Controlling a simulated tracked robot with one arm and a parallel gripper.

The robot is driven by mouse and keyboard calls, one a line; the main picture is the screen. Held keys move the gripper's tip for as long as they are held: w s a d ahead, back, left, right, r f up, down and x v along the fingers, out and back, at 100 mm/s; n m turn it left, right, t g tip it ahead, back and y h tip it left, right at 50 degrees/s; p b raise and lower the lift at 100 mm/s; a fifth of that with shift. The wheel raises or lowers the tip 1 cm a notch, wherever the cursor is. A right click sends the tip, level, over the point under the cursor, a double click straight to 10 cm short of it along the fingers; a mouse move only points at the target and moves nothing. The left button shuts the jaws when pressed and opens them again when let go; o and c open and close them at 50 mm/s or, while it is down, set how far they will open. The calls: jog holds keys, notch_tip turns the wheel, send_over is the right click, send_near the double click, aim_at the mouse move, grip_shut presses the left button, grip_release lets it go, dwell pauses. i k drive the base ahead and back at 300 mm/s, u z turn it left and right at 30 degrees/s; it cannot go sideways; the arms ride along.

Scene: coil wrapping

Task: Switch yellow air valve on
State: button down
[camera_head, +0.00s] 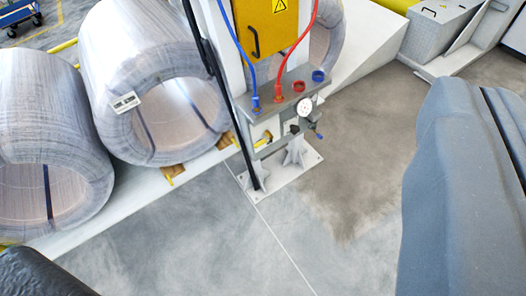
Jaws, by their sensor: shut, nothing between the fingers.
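A small yellow part (264,139), which looks like the yellow air valve's handle, sits low on the post's fittings under the hose ports. It is small, and I cannot tell whether it is on or off. A round white pressure gauge (304,107) is to its upper right. A blue hose (240,50) and a red hose (302,45) run down to a grey manifold (287,92). My gripper's fingers do not show. A dark shape at the lower left and a large grey shape at the right are close to the camera.
A yellow electrical box (268,28) is on the post above the manifold. The post's base plate (283,183) is on the floor. Large wire coils (150,80) stand at the left on a white rack (130,204). The grey floor (200,240) in front is clear.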

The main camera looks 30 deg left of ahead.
aim_at(267, 133)
jog(key=u, duration=0.7)
jog(key=i, duration=1)
jog(key=z, duration=0.05)
